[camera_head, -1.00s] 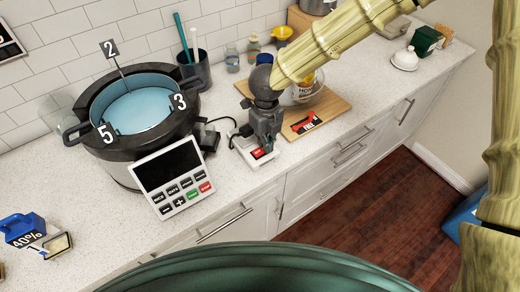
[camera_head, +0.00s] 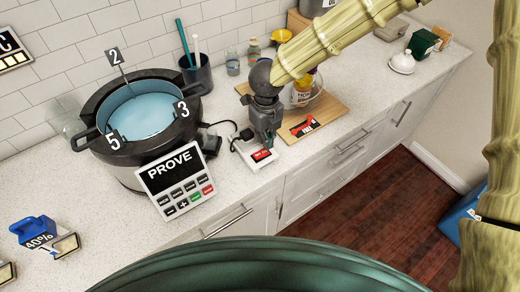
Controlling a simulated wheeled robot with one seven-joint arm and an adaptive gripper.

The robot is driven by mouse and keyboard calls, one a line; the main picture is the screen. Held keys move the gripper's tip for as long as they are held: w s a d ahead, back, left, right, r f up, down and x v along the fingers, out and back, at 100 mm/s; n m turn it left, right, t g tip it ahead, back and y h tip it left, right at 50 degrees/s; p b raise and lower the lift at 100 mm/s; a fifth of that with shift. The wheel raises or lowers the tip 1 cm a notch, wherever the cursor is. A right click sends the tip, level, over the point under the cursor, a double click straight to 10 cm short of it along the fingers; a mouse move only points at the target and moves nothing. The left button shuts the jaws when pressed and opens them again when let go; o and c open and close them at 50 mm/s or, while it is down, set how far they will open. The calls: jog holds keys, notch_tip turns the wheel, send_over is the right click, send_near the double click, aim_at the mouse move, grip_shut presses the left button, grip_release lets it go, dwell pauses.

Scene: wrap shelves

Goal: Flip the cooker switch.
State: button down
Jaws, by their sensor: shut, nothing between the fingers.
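The cooker (camera_head: 125,165) is a dark round pot with a light blue inside and markers 2, 3 and 5 on its rim. Its tilted control panel (camera_head: 178,180) faces front, with a lit display reading "PROVE" and several buttons below. The cooker switch (camera_head: 260,157) is a white block with a red rocker, on the counter right of the cooker, joined to a black cable. My gripper (camera_head: 267,146) is shut and empty, pointing down just above the red rocker. Whether its fingertips touch the switch is hard to tell.
A wooden board (camera_head: 318,118) with a glass bowl and a red-black card lies right of my gripper. A dark utensil cup (camera_head: 197,72) and small jars stand behind. A blue 40% item (camera_head: 36,232) sits at the left. The counter front between is clear.

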aim_at(265, 152)
jog(key=shift+r+p, duration=1.35)
jog(key=shift+r, duration=0.2)
jog(key=shift+a, duration=0.1)
